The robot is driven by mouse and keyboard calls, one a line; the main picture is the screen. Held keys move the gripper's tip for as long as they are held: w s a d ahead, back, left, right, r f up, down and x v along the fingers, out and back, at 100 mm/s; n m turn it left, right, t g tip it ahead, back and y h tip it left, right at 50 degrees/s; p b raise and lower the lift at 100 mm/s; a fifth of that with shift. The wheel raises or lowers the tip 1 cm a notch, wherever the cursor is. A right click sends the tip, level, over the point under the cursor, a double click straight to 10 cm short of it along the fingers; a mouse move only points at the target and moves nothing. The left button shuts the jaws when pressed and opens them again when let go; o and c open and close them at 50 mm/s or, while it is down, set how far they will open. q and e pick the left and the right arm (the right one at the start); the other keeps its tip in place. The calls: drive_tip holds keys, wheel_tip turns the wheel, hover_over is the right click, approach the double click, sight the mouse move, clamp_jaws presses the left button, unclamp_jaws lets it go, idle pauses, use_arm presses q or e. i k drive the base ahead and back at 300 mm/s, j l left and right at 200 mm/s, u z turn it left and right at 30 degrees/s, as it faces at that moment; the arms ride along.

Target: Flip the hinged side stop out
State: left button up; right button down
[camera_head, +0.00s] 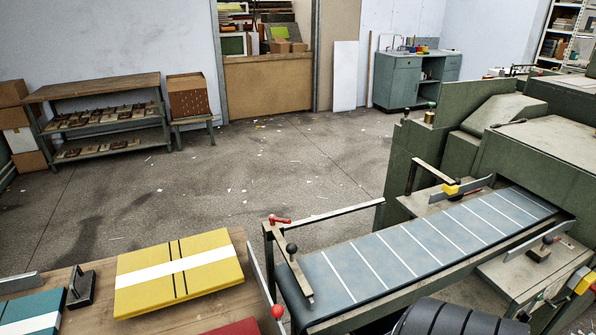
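A blue feeder belt (385,262) with white cross lines runs from the front left up into the green machine (540,150). Several stop-like parts sit around it, and I cannot tell for sure which is the hinged side stop. A flat bar (293,275) with a black knob slants over the belt's left end, beside a red handle (280,220). A thin grey plate (262,278) with a red ball knob (277,311) stands between belt and table. A grey plate (474,186) with a yellow block lies along the far belt edge, another plate (540,242) along the near edge. Neither gripper shows.
A wooden table (205,313) at the front left carries a yellow striped board (178,272), a teal one (35,312) and a black stand (80,288). A black ribbed shape covers the bottom near the belt. The floor behind is mostly open.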

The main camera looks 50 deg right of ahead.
sight(276, 312)
drive_tip(key=z, duration=1.4)
drive_tip(key=k+j+z, duration=0.35)
drive_tip(key=j, duration=0.2)
drive_tip(key=k+j+z, duration=0.35)
drive_tip(key=k+j, duration=0.05)
drive_tip(key=k, duration=0.05)
